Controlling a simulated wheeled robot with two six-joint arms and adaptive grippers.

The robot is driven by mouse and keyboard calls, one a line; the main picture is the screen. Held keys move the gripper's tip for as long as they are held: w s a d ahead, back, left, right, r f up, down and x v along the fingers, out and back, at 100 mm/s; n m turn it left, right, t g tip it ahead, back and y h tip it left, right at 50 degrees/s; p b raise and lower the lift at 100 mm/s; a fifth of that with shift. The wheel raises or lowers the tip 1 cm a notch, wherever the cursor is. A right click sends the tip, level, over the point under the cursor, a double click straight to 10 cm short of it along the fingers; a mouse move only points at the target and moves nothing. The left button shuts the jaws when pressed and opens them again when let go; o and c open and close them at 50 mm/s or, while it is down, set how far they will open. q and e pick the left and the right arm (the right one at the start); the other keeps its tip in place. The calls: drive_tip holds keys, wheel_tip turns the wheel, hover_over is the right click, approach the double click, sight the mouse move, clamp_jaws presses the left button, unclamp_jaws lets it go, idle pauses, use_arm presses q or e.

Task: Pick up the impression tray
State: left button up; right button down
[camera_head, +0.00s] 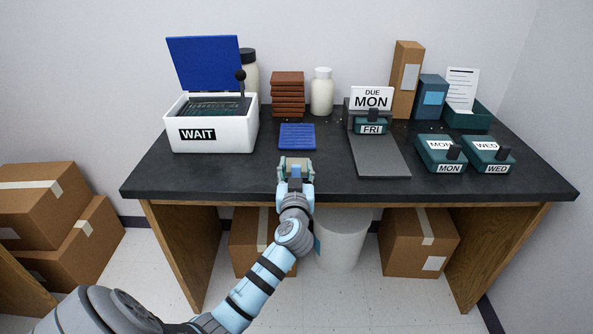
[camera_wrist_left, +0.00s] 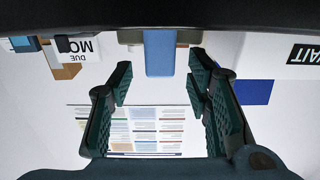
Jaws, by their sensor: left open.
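What looks like the impression tray is a small beige-grey piece (camera_head: 297,164) near the front edge of the dark bench in the head view, partly hidden by my gripper. In the left wrist view, which is upside down, a light blue block like a handle (camera_wrist_left: 160,54) joins a grey-beige bar. My left gripper (camera_head: 295,174) is at the bench's front edge, by this piece. Its two dark green fingers (camera_wrist_left: 160,82) are open, with the blue block between them in the picture. Contact cannot be told. My right gripper is not in view.
A white WAIT box (camera_head: 225,139) with a raised blue lid stands left. A blue ribbed pad (camera_head: 297,136) lies behind the gripper. A grey stand (camera_head: 380,157) holds a FRI box. Teal boxes (camera_head: 439,153) stand right. Bare bench (camera_head: 200,180) shows at front left.

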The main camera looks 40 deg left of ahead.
use_arm(q)
drive_tip(key=shift+w+a+f, duration=0.1)
drive_tip(key=shift+w+a, duration=0.25)
drive_tip(key=shift+w, duration=0.05)
clamp_jaws()
